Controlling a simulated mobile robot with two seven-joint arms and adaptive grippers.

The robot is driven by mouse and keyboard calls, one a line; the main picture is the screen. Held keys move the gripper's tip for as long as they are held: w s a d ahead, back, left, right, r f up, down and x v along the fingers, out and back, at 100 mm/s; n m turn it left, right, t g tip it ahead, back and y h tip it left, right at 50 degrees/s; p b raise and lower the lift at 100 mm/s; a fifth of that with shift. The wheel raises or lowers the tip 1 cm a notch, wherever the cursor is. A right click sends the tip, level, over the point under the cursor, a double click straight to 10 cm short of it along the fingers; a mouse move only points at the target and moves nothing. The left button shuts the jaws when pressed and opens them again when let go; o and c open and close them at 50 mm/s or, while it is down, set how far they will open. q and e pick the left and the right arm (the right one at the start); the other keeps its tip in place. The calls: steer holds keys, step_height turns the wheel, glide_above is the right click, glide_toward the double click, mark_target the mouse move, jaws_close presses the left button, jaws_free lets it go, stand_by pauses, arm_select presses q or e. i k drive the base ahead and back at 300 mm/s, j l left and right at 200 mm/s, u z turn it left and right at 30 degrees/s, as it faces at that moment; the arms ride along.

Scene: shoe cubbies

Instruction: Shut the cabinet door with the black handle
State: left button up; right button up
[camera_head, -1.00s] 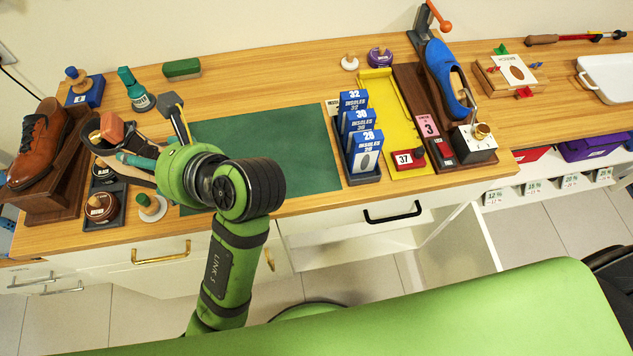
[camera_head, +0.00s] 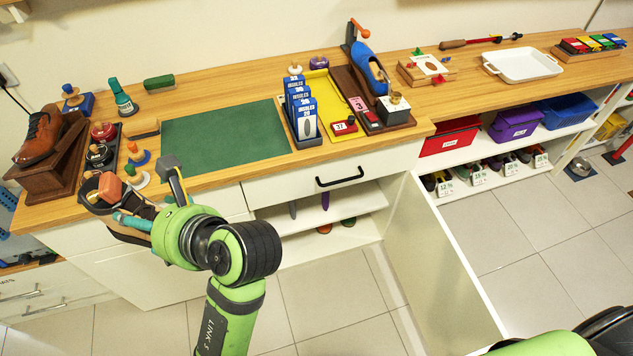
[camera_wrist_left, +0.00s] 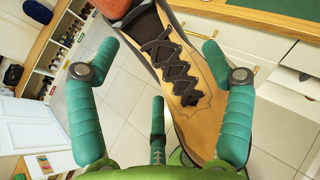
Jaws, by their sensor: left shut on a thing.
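A white cabinet door (camera_head: 452,268) stands swung out from the counter's front, right of an open compartment with a shelf (camera_head: 345,212). A black bar handle (camera_head: 340,178) is on the white front panel above that compartment. No handle shows on the swung-out door. My left gripper (camera_head: 128,222) is shut on a tan shoe with dark laces (camera_wrist_left: 186,100), in front of the counter's left part and well left of the door. In the left wrist view the teal fingers (camera_wrist_left: 160,95) lie on both sides of the shoe. My right gripper is not in view.
The wooden counter (camera_head: 225,92) carries a green mat (camera_head: 225,143), insole boxes (camera_head: 302,112), a blue shoe (camera_head: 368,68) and a brown shoe on a stand (camera_head: 40,135). Red (camera_head: 450,137) and purple (camera_head: 515,122) bins sit at right. The tiled floor (camera_head: 330,300) before the compartment is clear.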

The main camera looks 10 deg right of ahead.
mark_target(454, 315)
steer(key=z, duration=1.35)
